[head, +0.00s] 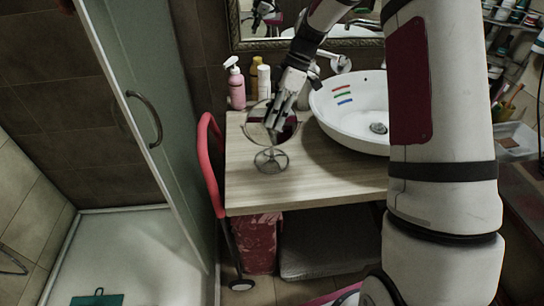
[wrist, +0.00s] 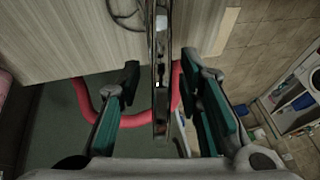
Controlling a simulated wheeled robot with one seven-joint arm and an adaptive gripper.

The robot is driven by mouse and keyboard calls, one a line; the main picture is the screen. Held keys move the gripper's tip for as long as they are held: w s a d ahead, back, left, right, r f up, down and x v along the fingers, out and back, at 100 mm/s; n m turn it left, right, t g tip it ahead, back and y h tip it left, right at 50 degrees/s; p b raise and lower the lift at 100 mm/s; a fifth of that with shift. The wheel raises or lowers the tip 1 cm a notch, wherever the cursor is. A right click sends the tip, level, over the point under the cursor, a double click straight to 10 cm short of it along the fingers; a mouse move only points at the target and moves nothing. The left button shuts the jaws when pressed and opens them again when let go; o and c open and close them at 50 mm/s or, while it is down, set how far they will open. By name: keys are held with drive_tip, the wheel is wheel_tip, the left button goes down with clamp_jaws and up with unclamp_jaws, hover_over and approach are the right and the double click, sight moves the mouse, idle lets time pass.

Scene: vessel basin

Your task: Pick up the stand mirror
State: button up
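The stand mirror (head: 256,133) stands upright on the wooden counter, with a round glass and a wire-like round base. My gripper (head: 276,124) reaches down over its round glass and hides part of it in the head view. In the wrist view, the stand mirror (wrist: 161,110) shows edge-on as a thin shiny strip between the two fingers of my gripper (wrist: 162,76). The fingers are apart, with a gap on each side of the mirror. Part of its base shows at the top of the wrist view.
A white basin (head: 345,133) is right of the mirror. A pink pump bottle (head: 237,90) and other bottles stand behind it. A red curved rail (head: 208,150) runs along the counter's left edge, beside the glass shower door (head: 140,110). The front counter (head: 300,193) is clear.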

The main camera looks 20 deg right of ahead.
sight(270, 133)
drive_tip(key=shift+x, duration=1.5)
drive_tip(key=shift+a, duration=0.1)
drive_tip(key=shift+c, duration=0.4)
clamp_jaws()
drive_tip(key=shift+r, duration=0.15)
